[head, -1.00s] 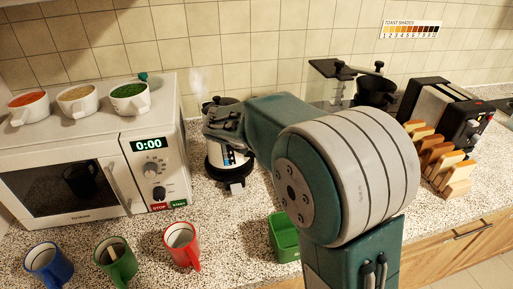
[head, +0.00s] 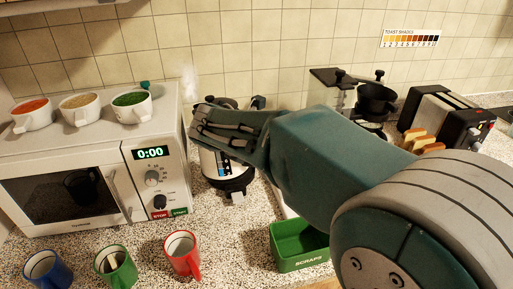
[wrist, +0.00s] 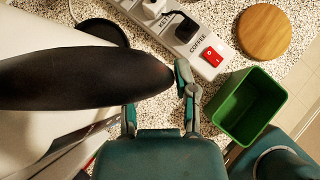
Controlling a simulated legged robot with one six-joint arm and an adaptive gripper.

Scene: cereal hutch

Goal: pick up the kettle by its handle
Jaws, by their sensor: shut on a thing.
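The kettle (head: 216,165) stands on the counter right of the microwave, with a pale body and black lower part. Steam rises above it. My gripper (head: 205,125) is at its top and hides much of the lid and handle. In the wrist view, the black handle (wrist: 80,78) fills the upper left, very close, and reaches my gripper (wrist: 158,108), whose jaws are shut on it. The exact contact is partly hidden. I cannot tell whether the kettle is clear of its base.
The microwave (head: 90,170) stands close on the left, with bowls on top and mugs in front. A green scraps bin (head: 300,262) sits right of the kettle. The wrist view shows a power strip (wrist: 195,45) and a round wooden board (wrist: 265,32).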

